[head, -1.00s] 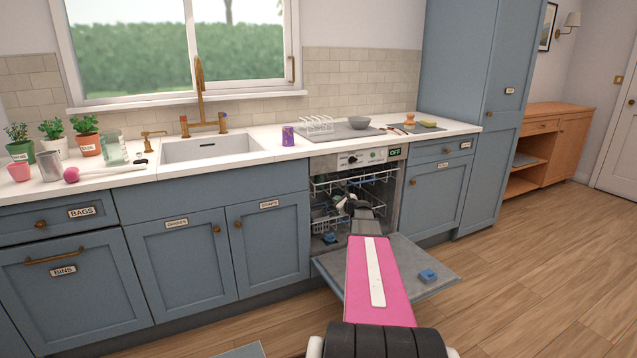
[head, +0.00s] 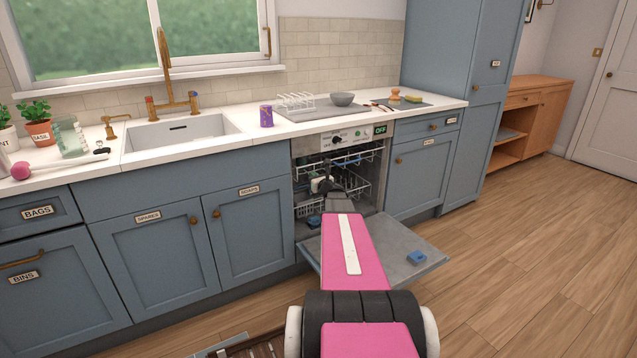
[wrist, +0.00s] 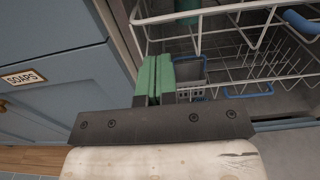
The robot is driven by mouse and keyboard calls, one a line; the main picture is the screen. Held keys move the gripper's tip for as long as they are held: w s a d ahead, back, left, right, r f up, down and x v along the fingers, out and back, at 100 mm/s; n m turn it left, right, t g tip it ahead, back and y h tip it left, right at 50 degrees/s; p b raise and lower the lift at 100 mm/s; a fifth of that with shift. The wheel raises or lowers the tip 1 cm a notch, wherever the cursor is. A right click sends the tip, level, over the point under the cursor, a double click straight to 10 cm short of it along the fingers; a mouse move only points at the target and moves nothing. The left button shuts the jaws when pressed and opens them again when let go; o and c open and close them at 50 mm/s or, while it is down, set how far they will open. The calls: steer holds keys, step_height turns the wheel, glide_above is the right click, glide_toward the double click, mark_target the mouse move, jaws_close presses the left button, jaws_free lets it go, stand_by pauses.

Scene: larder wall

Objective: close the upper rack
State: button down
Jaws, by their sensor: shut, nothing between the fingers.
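The dishwasher stands open under the counter, with its door (head: 395,250) folded down. The upper rack (head: 352,186) is a white wire basket inside the cavity, partly hidden by my arm. In the wrist view the white wires of a rack (wrist: 235,12) cross the top right. My gripper (wrist: 158,72) shows there with its green fingers together and nothing between them, close to the rack's left front corner. I cannot tell if they touch it. In the head view my gripper (head: 322,184) is small, at the front of the dishwasher's opening.
A lower rack (head: 310,207) sits below in the cavity. A blue block (head: 416,258) lies on the open door. Cabinets flank the dishwasher; the one labelled SOAPS (head: 246,228) is close on the left. The wooden floor (head: 520,270) to the right is clear.

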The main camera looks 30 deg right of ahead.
steer(key=shift+w+a, duration=0.15)
steer(key=shift+w, duration=1.35)
steer(key=shift+w+a, duration=0.1)
steer(key=shift+w, duration=1.4)
steer(key=w, duration=0.5)
steer(key=shift+a, duration=0.2)
steer(key=shift+s, duration=0.2)
steer(key=s+d, duration=0.1)
steer(key=s, duration=1.3)
steer(key=n, duration=1.8)
glide_toward(315, 165)
steer(key=w, duration=0.8)
steer(key=w+a, duration=0.1)
steer(key=w, duration=0.3)
steer(key=shift+w+f, duration=0.1)
steer(key=shift+w, duration=0.2)
